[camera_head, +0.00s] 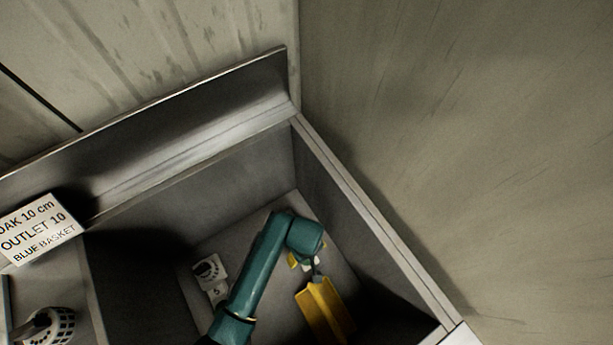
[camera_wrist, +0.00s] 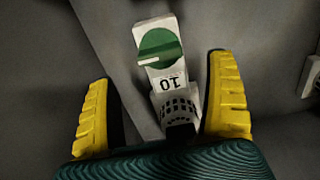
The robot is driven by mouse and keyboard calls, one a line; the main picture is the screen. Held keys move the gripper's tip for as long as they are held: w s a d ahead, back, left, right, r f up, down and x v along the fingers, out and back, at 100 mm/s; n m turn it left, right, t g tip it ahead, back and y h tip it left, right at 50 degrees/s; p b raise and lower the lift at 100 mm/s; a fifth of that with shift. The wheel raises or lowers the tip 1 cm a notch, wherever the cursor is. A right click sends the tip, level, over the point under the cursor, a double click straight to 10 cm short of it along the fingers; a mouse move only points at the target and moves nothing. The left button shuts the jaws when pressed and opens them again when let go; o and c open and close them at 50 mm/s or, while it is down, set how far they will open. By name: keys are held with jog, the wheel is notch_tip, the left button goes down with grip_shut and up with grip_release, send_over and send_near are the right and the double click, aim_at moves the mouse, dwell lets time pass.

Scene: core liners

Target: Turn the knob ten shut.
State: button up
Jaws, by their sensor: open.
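Knob ten (camera_wrist: 160,48) is a round green dial on a white plate, with an upside-down "10" printed below it in the wrist view. A pale line runs aslant across the dial. Below the label is a perforated grey outlet (camera_wrist: 179,106) with a dark mouth. My gripper (camera_wrist: 165,85) is open and empty, its yellow fingers wide apart, one each side of the outlet; the dial lies beyond the fingertips. In the head view my gripper (camera_head: 303,262) is down inside a grey basin, largely hidden by my teal arm, and the green dial cannot be made out.
A white plate with a dial and the label "5" (camera_head: 216,290) is left of my arm. A yellow trough-shaped piece (camera_head: 323,308) is below my gripper. The basin's right wall (camera_head: 370,220) is close. A sign (camera_head: 40,230) reads "OUTLET 10".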

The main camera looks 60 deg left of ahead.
notch_tip(320, 180, down, 6)
jog(key=shift+r+b, duration=0.1)
jog(key=shift+b, duration=0.9)
jog(key=c, duration=1.2)
jog(key=shift+r, duration=0.1)
